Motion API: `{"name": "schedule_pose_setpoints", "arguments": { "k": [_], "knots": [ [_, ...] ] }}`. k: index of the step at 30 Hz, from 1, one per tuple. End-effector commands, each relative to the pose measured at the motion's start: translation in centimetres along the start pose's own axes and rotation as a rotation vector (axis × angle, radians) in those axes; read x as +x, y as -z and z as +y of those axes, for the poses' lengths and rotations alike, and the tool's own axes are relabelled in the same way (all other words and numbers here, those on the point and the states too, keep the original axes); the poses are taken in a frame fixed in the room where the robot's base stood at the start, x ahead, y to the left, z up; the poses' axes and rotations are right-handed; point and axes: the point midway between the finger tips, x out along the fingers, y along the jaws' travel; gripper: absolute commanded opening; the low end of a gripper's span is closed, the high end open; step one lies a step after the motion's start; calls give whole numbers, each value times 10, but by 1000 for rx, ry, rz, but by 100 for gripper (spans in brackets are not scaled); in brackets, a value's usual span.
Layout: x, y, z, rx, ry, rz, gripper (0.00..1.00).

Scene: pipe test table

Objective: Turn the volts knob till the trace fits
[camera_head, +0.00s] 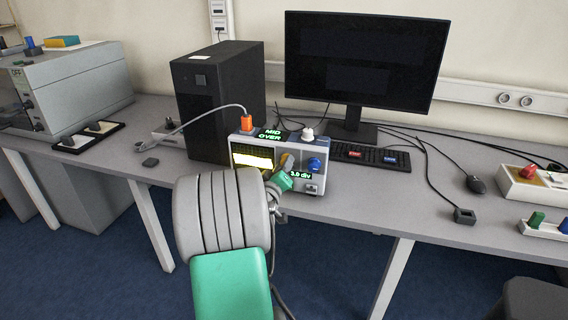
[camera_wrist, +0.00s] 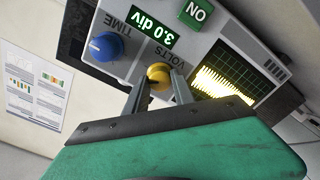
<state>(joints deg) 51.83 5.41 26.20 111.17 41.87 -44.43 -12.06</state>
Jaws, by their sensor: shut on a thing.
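My gripper (camera_wrist: 158,84) is shut on this knob, one finger on each side. The screen (camera_wrist: 226,84) shows a bright yellow trace as a thick band, also seen in the head view (camera_head: 252,158). The readout (camera_wrist: 155,29) says 3.0 div. A display on top (camera_head: 271,133) reads MID OVER. My arm hides part of the front in the head view.
A blue time knob (camera_wrist: 101,46) is beside the volts knob. An orange plug (camera_head: 247,123) and a white knob (camera_head: 308,134) are on top. A black computer tower (camera_head: 215,95), a monitor (camera_head: 365,60) and a keyboard (camera_head: 370,155) stand behind. Cables lie on the right.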

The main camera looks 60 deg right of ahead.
Motion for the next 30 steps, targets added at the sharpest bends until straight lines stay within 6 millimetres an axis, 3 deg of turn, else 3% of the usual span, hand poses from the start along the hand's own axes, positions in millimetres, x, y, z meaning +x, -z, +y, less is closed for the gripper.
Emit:
{"name": "schedule_pose_setpoints", "arguments": {
  "k": [30],
  "knots": [
    [0,1,1,-964,3,-1,0]
  ]
}}
